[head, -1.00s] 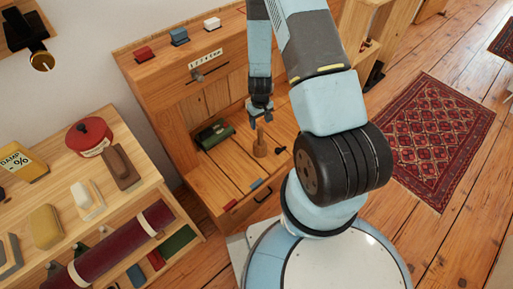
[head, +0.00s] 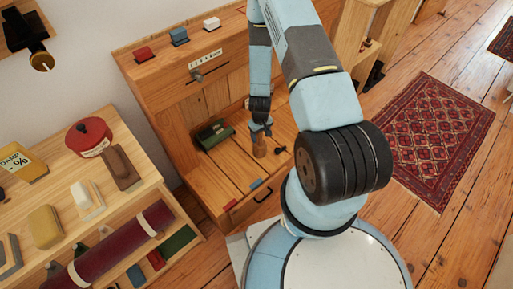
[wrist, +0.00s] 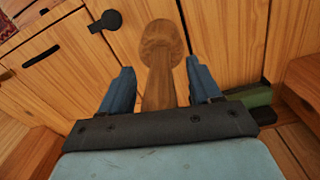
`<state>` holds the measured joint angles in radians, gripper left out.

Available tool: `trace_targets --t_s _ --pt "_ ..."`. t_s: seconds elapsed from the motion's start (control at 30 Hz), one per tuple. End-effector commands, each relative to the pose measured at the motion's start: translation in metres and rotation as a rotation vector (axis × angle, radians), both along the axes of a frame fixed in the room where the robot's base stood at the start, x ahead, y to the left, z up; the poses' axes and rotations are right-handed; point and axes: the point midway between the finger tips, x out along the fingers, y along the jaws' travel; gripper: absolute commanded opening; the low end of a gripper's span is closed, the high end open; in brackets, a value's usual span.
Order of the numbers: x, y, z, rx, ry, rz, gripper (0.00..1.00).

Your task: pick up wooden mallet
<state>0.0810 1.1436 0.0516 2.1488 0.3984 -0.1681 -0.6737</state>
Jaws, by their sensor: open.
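The wooden mallet (head: 259,148) stands on the wooden fold-down desk surface; in the head view my gripper covers its upper part. In the wrist view the mallet (wrist: 160,50) shows a rounded wooden head and a handle running down between my fingers. My gripper (head: 261,128) is open and right over the mallet, pointing down. In the wrist view the two blue fingers of my gripper (wrist: 160,88) stand on either side of the handle, with a gap on each side. The lower end of the handle is hidden behind my gripper's palm.
A green object (head: 213,134) lies on the desk (head: 228,160) left of the mallet. A small black item (head: 280,149) lies just right of it. The cabinet's upright back and side walls enclose the left and rear. A shelf (head: 150,192) with several items stands at left.

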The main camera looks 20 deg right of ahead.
Motion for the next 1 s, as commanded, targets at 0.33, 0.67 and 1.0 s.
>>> trace_targets --t_s 0.33,0.67,1.0 --pt "0.0002 -0.0001 -0.0073 0.000 0.000 0.000 0.63" --pt "0.0002 -0.0002 -0.0071 0.000 0.000 0.000 0.34" --pt "0.0004 -0.0003 -0.0068 0.000 -0.001 0.000 0.05"
